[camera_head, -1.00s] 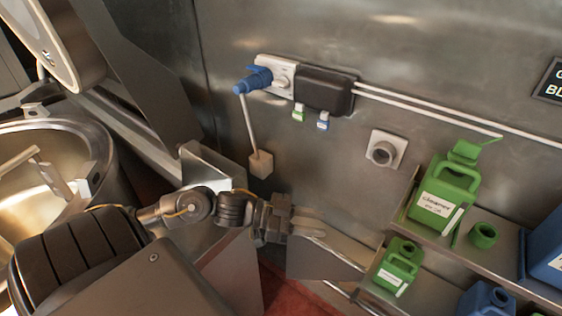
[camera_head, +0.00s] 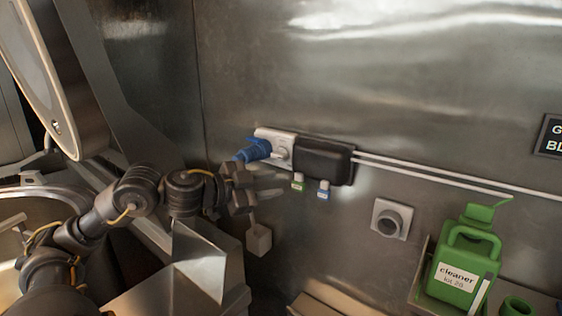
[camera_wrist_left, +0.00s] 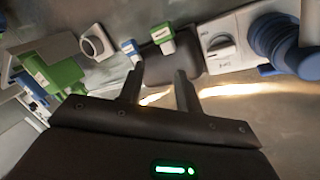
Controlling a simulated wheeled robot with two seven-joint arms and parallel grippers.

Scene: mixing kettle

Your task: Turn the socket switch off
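The socket (camera_head: 276,139) is a pale box on the steel wall with a round switch knob (camera_head: 282,153) on its face. A blue plug (camera_head: 254,150) sits at its left end. In the left wrist view the knob (camera_wrist_left: 221,44) and the blue plug (camera_wrist_left: 272,42) are at the upper right; I cannot tell the knob's setting. My left gripper (camera_head: 268,186) is below the socket, apart from it. In the left wrist view its two fingers (camera_wrist_left: 158,92) are spread with nothing between them. My right gripper is not in view.
A dark box (camera_head: 324,160) adjoins the socket, with green (camera_head: 298,182) and blue (camera_head: 323,190) tags below. A round wall fitting (camera_head: 390,219) and green cleaner canister (camera_head: 463,266) are right. The kettle (camera_head: 22,212) is left. The wall above is clear.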

